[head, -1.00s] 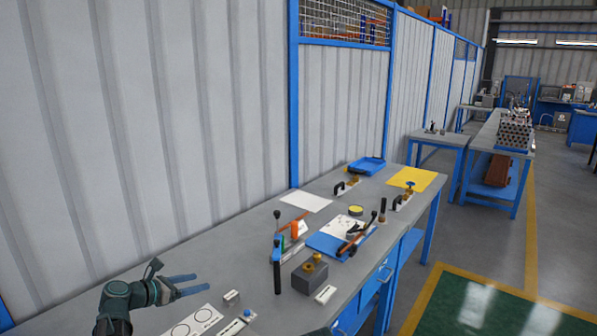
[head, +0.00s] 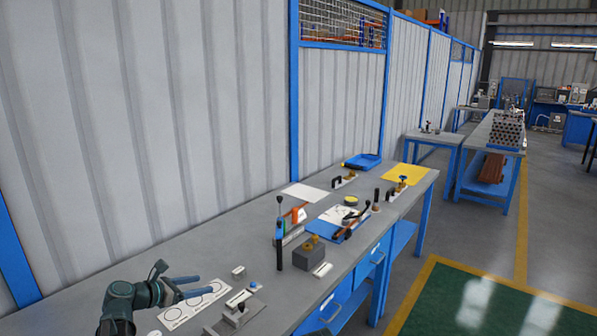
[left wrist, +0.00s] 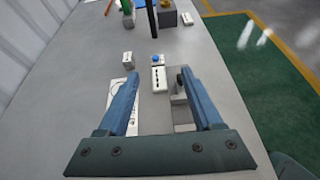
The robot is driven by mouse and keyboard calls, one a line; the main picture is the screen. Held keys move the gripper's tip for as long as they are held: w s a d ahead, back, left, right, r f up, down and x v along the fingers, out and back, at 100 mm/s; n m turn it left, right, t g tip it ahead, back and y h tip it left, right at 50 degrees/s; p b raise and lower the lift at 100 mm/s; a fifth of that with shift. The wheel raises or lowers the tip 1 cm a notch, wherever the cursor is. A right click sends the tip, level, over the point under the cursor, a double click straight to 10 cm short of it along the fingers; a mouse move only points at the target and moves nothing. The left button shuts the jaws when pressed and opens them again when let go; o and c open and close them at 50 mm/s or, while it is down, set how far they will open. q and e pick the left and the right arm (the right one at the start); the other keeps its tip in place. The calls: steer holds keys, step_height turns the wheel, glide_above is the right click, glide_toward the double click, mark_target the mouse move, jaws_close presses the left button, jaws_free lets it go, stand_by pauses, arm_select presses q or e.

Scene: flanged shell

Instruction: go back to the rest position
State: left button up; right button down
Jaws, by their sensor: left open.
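My left gripper (head: 205,286) is over the left near part of the grey bench (head: 130,259). Its two blue fingers are apart, with nothing held between them. In the left wrist view the open fingers (left wrist: 160,75) point over the bench, with a white card with circles (left wrist: 117,100) partly hidden by the left finger. A small white block (left wrist: 159,79) shows between the fingertips. A brass-coloured flanged part (head: 312,239) sits on a dark grey block (head: 308,257), away from the gripper. My right gripper is not in view.
A tall black post (head: 280,240) stands beside the grey block. Farther back are a blue tray (head: 362,161), a yellow sheet (head: 406,174) and several small fixtures. A corrugated wall (head: 150,120) runs behind the bench.

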arm_select(q)
steer(key=s+d+f+m+g+y, duration=0.1)
steer(key=s+d+f+m+g, duration=0.35)
steer(key=d+m, duration=0.35)
steer(key=s+d+f+m+g+y, duration=0.1)
steer(key=s+d+f+m+g, duration=0.2)
steer(key=s+d+f+m, duration=0.55)
steer(key=s+d+f+m+g+y+b, duration=0.1)
steer(key=s+d+m+y, duration=0.2)
steer(key=s+m, duration=0.3)
steer(key=s+d+f+m+g+y, duration=0.1)
steer(key=s+d+m+g+y, duration=0.1)
steer(key=s+m, duration=0.5)
steer(key=shift+s+d+m+y+b, duration=0.35)
steer(key=shift+d+m+y, duration=0.35)
steer(key=shift+m+y, duration=0.55)
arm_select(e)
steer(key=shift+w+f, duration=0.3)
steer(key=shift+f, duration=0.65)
